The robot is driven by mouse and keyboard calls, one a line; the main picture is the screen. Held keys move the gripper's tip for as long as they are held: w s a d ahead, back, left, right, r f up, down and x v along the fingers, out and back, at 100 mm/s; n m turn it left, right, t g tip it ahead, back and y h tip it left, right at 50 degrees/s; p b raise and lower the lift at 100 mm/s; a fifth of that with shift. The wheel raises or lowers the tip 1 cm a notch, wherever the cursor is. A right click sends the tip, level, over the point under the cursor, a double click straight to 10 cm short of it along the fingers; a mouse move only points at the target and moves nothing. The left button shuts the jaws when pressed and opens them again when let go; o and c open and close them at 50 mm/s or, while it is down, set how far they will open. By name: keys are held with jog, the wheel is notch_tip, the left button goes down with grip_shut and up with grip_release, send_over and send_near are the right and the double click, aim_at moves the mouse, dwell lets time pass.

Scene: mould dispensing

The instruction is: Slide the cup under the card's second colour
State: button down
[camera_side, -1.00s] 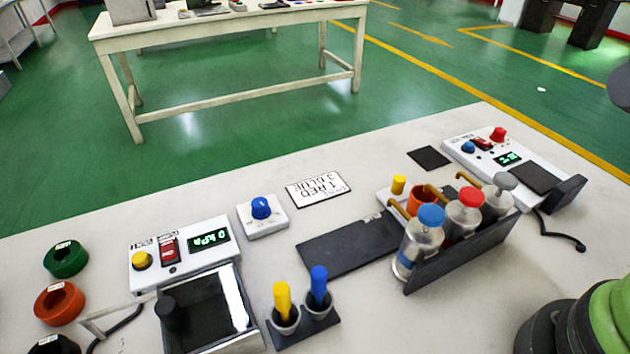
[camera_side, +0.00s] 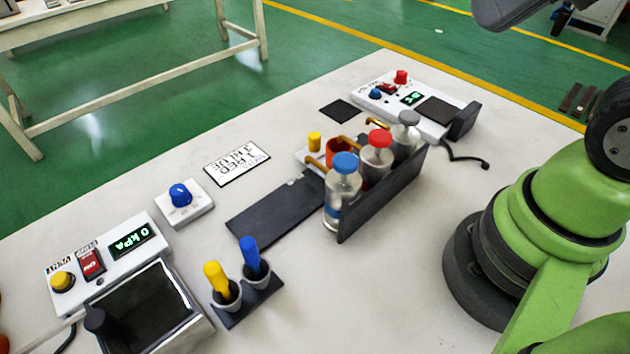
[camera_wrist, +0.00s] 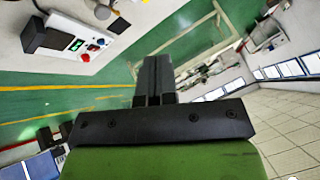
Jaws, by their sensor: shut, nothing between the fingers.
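The orange cup (camera_side: 335,149) stands behind the row of capped bottles in the side view, partly hidden by the blue-capped bottle (camera_side: 343,190) and the red-capped bottle (camera_side: 376,152). A grey-capped bottle (camera_side: 407,134) is at the row's right end. Brown spouts reach from the bottles toward the cup's side. I cannot tell exactly which spout is over the cup. The white card (camera_side: 237,163) appears upside down, with 1 RED and 2 BLUE on it. My gripper (camera_wrist: 153,66) is shut and empty in the wrist view, away from the cup; the side view does not show its fingers.
A black bracket (camera_side: 385,195) fronts the bottles. A dark mat (camera_side: 273,212) lies to their left. A blue-knob box (camera_side: 184,203), a vacuum unit (camera_side: 110,252) and a holder with yellow and blue tools (camera_side: 246,300) stand further left. A scale (camera_side: 437,111) is behind right.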

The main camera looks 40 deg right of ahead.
jog(key=c, duration=1.8)
grip_release()
jog(key=shift+c, duration=0.2)
jog(key=o, duration=0.4)
jog(key=shift+w, duration=0.1)
jog(key=o, duration=0.3)
jog(key=shift+w+r, duration=0.1)
jog(key=shift+w, duration=0.25)
jog(key=shift+o, duration=1)
jog(key=w+n+g, duration=0.1)
jog(key=w+g, duration=0.1)
jog(key=w, duration=0.4)
jog(key=shift+w+n, duration=0.15)
jog(key=shift+n, duration=0.15)
jog(key=n+g+h, duration=0.2)
jog(key=n+g, duration=0.3)
send_over(315, 135)
notch_tip(315, 135, down, 19)
jog(key=shift+r, duration=0.15)
notch_tip(315, 135, down, 10)
jog(key=shift+f, duration=0.1)
